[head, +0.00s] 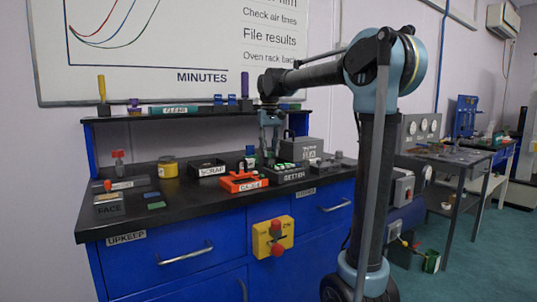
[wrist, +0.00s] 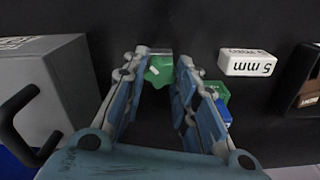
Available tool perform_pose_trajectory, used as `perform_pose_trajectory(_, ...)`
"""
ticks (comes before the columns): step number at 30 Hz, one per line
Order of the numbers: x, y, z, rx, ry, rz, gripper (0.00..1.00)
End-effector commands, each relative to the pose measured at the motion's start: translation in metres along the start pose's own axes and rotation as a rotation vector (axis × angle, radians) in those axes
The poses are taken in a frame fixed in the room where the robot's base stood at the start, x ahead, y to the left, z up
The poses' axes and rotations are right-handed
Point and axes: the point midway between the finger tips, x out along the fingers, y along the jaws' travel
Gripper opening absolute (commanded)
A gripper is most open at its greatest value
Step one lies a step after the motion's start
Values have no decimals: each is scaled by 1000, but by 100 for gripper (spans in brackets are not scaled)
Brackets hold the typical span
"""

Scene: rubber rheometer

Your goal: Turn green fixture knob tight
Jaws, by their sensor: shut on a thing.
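The green fixture knob (wrist: 159,70) shows in the wrist view between my fingertips, with a short white mark on its top. My gripper (wrist: 161,62) is shut on it, one finger on each side. In the head view my gripper (head: 269,150) points down over the back of the black bench top. The knob and the fixture under it are too small and too covered there to make out clearly.
A grey box with a black handle (wrist: 40,85) stands left of my fingers in the wrist view. A white 5 mm block (wrist: 247,63) and a second green block (wrist: 217,91) lie to the right. An orange tray (head: 243,189) and the black SCRAP tray (head: 207,171) sit on the bench.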

Motion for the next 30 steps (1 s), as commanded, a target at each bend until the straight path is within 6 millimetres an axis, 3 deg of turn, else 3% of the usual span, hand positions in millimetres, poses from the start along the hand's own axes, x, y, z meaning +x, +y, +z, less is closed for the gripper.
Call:
perform_pose_trajectory(6,0,0,0,157,0,0,3)
perform_pose_trajectory(19,0,0,0,212,0,0,3)
perform_pose_trajectory(30,0,0,0,540,0,0,3)
